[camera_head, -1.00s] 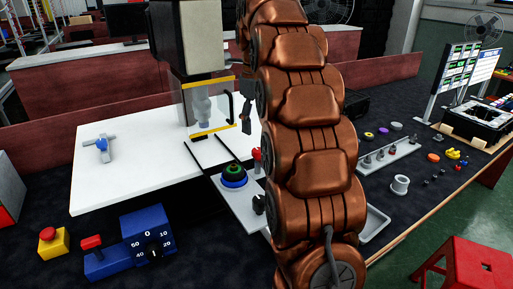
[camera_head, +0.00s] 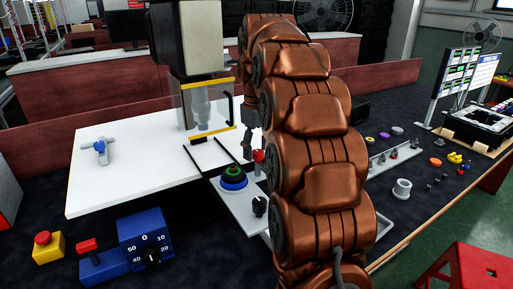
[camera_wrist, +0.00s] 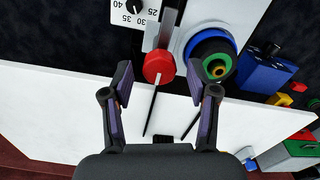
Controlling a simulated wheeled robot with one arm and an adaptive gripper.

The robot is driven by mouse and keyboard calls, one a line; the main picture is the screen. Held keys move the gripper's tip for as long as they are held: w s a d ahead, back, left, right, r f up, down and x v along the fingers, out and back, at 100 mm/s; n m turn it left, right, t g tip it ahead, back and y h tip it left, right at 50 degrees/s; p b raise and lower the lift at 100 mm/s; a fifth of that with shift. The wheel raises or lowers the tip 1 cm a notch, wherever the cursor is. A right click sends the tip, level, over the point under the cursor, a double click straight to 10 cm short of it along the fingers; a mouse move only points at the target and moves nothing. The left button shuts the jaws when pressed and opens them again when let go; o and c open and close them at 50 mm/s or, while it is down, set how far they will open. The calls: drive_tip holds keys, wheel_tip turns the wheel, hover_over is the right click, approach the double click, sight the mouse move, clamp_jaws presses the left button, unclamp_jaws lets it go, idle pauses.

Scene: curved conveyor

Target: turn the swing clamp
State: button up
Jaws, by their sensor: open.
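A red-knobbed lever (camera_head: 258,156) stands on a grey plate; its round red knob (camera_wrist: 158,68) shows in the wrist view, with a grey bar behind it. A blue-and-grey piece with a crossbar (camera_head: 100,150) sits on the white board at left. No label tells which is the swing clamp. My gripper (camera_head: 249,138) points down just above the red knob. In the wrist view my gripper (camera_wrist: 163,85) is open, its fingers apart with the red knob between and slightly beyond the tips. I see no contact.
A blue-based round green-and-black button (camera_head: 233,177) stands beside the lever, close to one finger. A black dial knob (camera_head: 260,206) is on the same plate. A guarded machine head (camera_head: 207,105) rises over the white board (camera_head: 130,185). A blue dial box (camera_head: 133,229) stands at front left.

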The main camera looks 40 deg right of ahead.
drive_tip(key=shift+c, duration=0.2)
clamp_jaws()
idle(0.4)
drive_tip(key=shift+m, duration=0.3)
drive_tip(key=m+b, duration=0.1)
drive_tip(key=m, duration=0.2)
drive_tip(key=shift+d+m, duration=0.1)
drive_tip(key=shift+m, duration=0.3)
drive_tip(key=m, duration=0.4)
drive_tip(key=shift+f+m+b, duration=0.1)
drive_tip(key=shift+m+b, duration=0.2)
drive_tip(key=m, duration=0.4)
drive_tip(key=shift+b, duration=0.3)
drive_tip(key=shift+s+d+m, duration=0.1)
drive_tip(key=shift+m, duration=2.3)
